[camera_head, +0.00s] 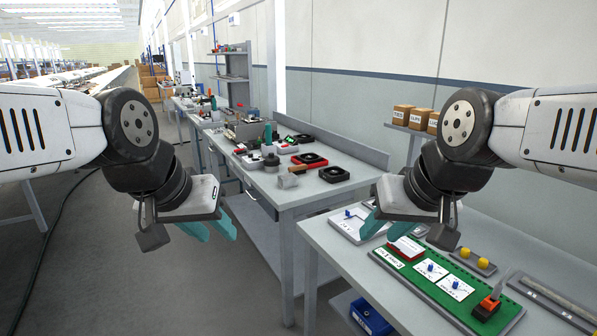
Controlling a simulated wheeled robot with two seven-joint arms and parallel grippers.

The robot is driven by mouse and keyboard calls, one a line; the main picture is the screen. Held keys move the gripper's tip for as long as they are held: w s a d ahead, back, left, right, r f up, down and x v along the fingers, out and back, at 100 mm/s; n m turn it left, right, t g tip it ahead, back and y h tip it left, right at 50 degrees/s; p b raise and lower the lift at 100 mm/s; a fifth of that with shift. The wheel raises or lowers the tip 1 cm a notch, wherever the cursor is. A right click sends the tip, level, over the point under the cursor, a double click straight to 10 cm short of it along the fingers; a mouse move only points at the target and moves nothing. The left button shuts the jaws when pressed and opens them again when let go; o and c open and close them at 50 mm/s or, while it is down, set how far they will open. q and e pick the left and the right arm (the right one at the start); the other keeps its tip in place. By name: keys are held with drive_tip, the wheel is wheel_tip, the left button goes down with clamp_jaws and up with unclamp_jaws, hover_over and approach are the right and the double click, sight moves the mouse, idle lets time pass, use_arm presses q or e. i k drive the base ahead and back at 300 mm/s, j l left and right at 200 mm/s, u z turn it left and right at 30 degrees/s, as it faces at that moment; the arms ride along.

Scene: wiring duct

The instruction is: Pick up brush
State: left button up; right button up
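I cannot pick out a brush for certain. A small orange and black item (487,305) with a grey part sticking up stands at the near right end of the green board (425,276); it may be the brush, but it is too small to tell. My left gripper (219,237) hangs over the aisle, left of the tables, with its teal fingers apart and nothing between them. My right gripper (381,236) is above the far left part of the near table, away from the orange item. Its teal fingers are apart and empty.
The near table (335,261) also holds white cards, two yellow knobs (482,262) and a slotted grey strip (555,300). A farther table (300,197) carries black fans and tools. Cardboard boxes (403,115) stand on a shelf behind. A blue bin (370,318) is below the near table.

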sight(301, 169)
drive_tip(key=i+j+z, duration=0.1)
drive_tip(key=z, duration=0.7)
drive_tip(key=i+j+z, duration=0.4)
drive_tip(key=j, duration=0.2)
drive_tip(key=j+z, duration=0.2)
drive_tip(key=i+j+z, duration=0.2)
drive_tip(key=j, duration=0.3)
drive_tip(key=i+j, duration=0.1)
drive_tip(key=j, duration=0.4)
drive_tip(key=i+j, duration=0.15)
drive_tip(key=j, duration=0.35)
drive_tip(key=i+j+z, duration=0.1)
drive_tip(key=j, duration=0.45)
drive_tip(key=i+j, duration=0.1)
drive_tip(key=j, duration=0.4)
